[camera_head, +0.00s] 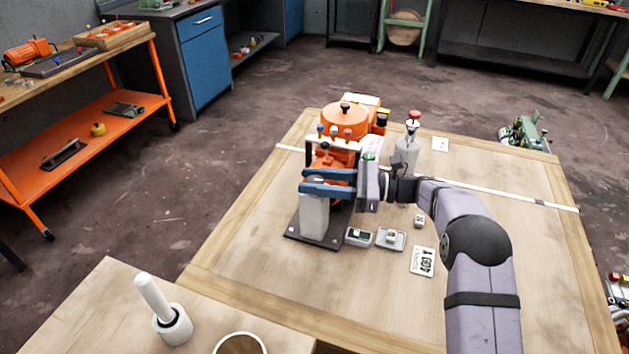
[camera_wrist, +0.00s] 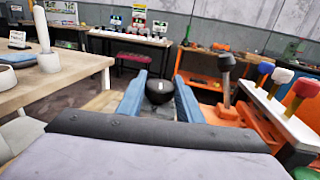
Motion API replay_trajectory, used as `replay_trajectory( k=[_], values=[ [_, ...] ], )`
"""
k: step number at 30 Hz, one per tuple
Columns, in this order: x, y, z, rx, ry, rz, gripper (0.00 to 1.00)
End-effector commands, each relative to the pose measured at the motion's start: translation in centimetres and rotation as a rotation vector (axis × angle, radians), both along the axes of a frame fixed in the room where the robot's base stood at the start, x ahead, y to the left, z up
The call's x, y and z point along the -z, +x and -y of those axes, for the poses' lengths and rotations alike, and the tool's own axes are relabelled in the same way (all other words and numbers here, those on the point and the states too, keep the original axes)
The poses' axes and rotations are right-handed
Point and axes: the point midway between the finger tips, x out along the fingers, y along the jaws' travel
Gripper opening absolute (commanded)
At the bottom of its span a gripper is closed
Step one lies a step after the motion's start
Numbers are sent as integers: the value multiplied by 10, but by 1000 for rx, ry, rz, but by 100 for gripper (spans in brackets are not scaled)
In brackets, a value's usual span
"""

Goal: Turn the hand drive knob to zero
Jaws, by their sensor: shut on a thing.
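The hand drive knob is a round black knob (camera_wrist: 160,91) with a small white mark on its face, seen in the wrist view. My gripper (camera_wrist: 161,84) has its two blue fingers on either side of the knob and is shut on it. In the head view my gripper (camera_head: 305,181) reaches in from the right, at the front of the orange machine (camera_head: 345,122). The fingers mostly cover the knob there. Its angle against any zero mark cannot be read.
Levers with red, white and blue balls (camera_wrist: 282,75) and a black-knobbed lever (camera_wrist: 226,65) stand close to my gripper's right in the wrist view. Small boxes (camera_head: 390,239) and a printed card (camera_head: 422,261) lie on the table.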

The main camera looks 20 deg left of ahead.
Motion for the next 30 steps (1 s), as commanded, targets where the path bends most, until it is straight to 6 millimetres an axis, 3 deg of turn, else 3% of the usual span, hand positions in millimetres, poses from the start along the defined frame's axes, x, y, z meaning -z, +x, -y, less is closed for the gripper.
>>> replay_trajectory(
  k=[30],
  values=[
    [-4,2,0,-219,1,7,10]
  ],
)
